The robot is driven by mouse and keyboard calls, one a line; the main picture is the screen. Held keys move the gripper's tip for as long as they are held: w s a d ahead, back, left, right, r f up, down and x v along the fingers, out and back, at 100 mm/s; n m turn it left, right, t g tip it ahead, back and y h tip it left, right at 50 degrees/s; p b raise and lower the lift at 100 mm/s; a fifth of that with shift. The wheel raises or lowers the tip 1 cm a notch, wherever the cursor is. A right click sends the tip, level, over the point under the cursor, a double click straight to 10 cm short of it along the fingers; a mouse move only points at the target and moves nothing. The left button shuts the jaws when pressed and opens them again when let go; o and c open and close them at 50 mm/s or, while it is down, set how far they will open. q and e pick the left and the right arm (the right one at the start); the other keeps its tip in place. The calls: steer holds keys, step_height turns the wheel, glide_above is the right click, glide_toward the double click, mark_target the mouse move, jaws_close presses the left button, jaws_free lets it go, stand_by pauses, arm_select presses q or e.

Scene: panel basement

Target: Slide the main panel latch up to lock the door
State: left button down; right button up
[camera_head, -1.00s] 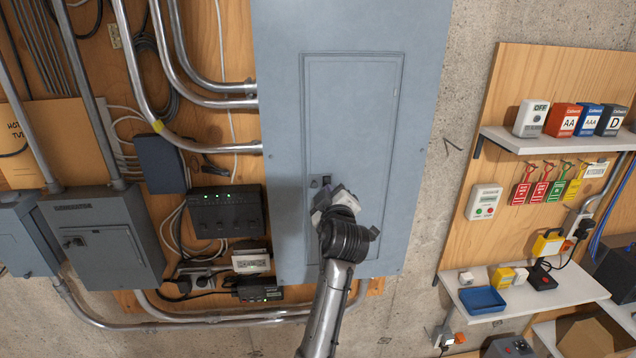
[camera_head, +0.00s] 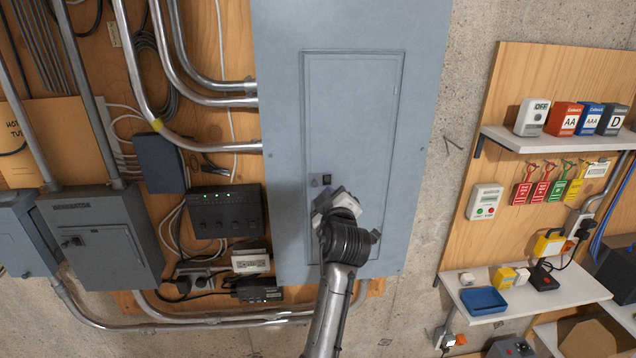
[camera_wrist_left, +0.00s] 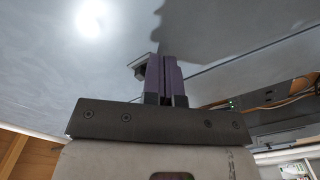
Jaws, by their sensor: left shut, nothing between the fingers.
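The grey main panel (camera_head: 278,60) fills the middle of the head view, and its inset door (camera_head: 350,110) lies flat in the panel face. The small dark latch (camera_head: 326,179) sits at the door's lower left edge, above my left gripper (camera_head: 323,200). In the left wrist view, my left gripper (camera_wrist_left: 166,68) has its purple fingers together with nothing between them. The latch (camera_wrist_left: 140,68) shows just left of the fingertips there; I cannot tell whether they touch. My right gripper is not in view.
Grey conduits and a smaller box (camera_head: 100,250) stand left of the panel. A black device with green lights (camera_head: 227,212) is close to the panel's left edge. Shelves (camera_head: 520,300) with small items are at the right. Bare concrete lies between panel and shelves.

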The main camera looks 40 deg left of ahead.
arm_select(q)
steer(key=v, duration=0.6)
steer(key=shift+b, duration=0.4)
steer(key=shift+s+d, duration=0.1)
steer(key=shift+s, duration=0.05)
stand_by(0.4)
steer(key=s+d+f+m+t+h+p, duration=0.1)
steer(key=s+d+f+m+h, duration=0.35)
steer(key=d+m+h, duration=0.35)
steer(key=s+d+f+m+h+p, duration=0.1)
steer(key=s+d+f+m+h, duration=0.35)
steer(key=m, duration=0.55)
steer(key=s+f+m+g+p, duration=0.1)
steer(key=s+f+g+p, duration=0.2)
steer(key=s+f, duration=0.8)
steer(key=s+d+f+m+g+h+p, duration=0.1)
steer(key=s+f+g, duration=0.5)
steer(key=s+f, duration=0.6)
steer(key=s+p, duration=0.1)
steer(key=s, duration=0.5)
steer(key=shift+d+m+p, duration=0.25)
steer(key=shift+m+p, duration=0.15)
